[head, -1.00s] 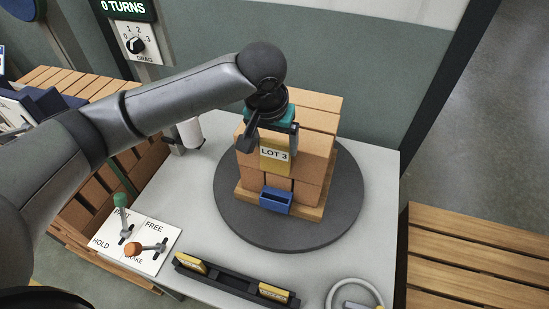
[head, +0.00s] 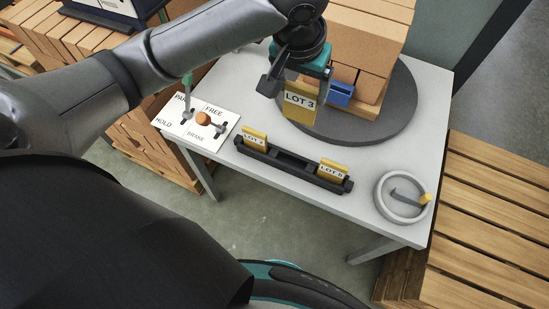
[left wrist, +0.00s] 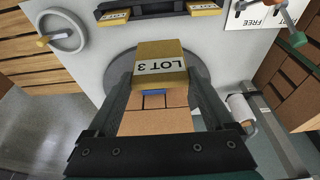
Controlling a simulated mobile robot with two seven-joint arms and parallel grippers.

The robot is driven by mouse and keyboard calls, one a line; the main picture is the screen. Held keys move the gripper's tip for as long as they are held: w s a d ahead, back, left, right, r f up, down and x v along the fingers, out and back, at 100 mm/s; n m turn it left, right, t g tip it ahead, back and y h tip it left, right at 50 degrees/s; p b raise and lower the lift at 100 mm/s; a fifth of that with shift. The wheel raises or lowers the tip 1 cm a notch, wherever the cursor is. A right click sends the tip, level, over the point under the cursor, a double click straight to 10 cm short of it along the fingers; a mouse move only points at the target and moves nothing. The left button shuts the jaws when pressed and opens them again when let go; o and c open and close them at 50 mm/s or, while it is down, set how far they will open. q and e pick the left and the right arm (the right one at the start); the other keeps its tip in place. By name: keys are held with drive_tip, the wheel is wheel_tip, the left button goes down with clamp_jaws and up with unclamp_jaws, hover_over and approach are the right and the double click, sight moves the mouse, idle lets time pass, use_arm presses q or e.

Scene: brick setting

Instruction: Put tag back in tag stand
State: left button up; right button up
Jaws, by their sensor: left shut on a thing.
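The yellow tag (head: 300,101) marked LOT 3 is held upright in my left gripper (head: 303,86), in front of the brick stack and clear of it. The left wrist view shows the tag (left wrist: 161,66) between the two fingers (left wrist: 160,88). The tag stand (head: 291,162) is a long black rack along the table's front edge, below the tag in the head view. It carries one yellow tag (head: 256,139) at its left end and another (head: 332,172) at its right end, with an empty middle stretch. My right gripper is not in view.
The brick stack (head: 364,45), with a blue holder (head: 340,93) on its front, stands on a dark round turntable (head: 396,112). A lever panel (head: 196,124) is left of the stand. A grey handwheel (head: 381,204) is right of it. Slatted wood (head: 490,220) lies beyond the table.

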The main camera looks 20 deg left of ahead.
sight(297, 116)
use_arm(q)
drive_tip(key=f, duration=0.2)
drive_tip(key=f+b, duration=0.1)
drive_tip(key=f, duration=0.1)
drive_tip(key=f+b, duration=0.1)
drive_tip(key=f, duration=0.1)
drive_tip(key=shift+s+a+f, duration=0.1)
drive_tip(key=shift+s, duration=0.25)
wheel_tip(297, 116, down, 14)
drive_tip(key=b, duration=0.4)
drive_tip(key=shift+f+b, duration=0.2)
drive_tip(key=shift+b, duration=0.15)
drive_tip(key=o, duration=1.4)
drive_tip(key=shift+o, duration=0.8)
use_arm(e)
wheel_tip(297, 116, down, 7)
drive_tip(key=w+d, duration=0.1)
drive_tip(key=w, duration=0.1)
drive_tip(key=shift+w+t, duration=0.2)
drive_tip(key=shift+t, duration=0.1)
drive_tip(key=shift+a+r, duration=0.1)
